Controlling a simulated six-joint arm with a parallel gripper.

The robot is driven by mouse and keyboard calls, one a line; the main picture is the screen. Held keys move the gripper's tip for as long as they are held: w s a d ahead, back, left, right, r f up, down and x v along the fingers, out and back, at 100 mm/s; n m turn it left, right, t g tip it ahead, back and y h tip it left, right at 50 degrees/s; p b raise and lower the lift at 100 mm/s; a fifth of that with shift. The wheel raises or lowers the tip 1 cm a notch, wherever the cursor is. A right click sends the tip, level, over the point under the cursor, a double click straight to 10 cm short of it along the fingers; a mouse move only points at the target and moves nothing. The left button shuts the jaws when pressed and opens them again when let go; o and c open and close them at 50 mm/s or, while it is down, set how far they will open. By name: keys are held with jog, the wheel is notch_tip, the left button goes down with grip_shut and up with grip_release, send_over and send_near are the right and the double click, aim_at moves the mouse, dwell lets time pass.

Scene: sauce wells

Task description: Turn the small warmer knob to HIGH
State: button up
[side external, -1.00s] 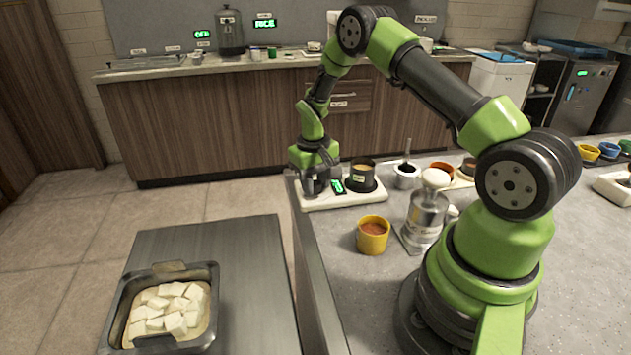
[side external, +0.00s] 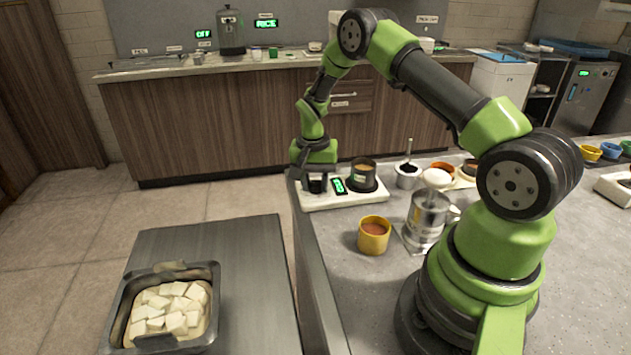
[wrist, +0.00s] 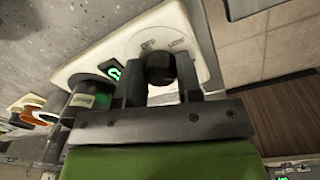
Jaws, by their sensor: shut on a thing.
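The small warmer is a white base (side external: 345,201) at the far left corner of the grey counter. It carries a small green-lit display (side external: 338,186) and a dark pot (side external: 362,180) on a round plate. In the wrist view, the black knob (wrist: 159,72) sits on a pale round dial (wrist: 140,45) marked OFF and LOW; other marks are hidden. My gripper (side external: 316,184) points down over the knob. In the wrist view its two fingers (wrist: 160,85) stand either side of the knob, shut on it. The display's text is too small to read.
A yellow cup (side external: 374,240) and a metal dispenser (side external: 427,215) stand nearer my base. A small pot with a spoon (side external: 408,176) is right of the warmer. A pan of white cubes (side external: 168,305) sits on a separate steel surface at lower left. The counter edge is close to the warmer.

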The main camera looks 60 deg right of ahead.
aim_at(313, 183)
dwell(0.5)
jog(key=o, duration=0.9)
jog(key=shift+o, duration=0.2)
notch_tip(313, 183, up, 10)
jog(key=shift+w, duration=0.2)
jog(key=shift+a, duration=0.1)
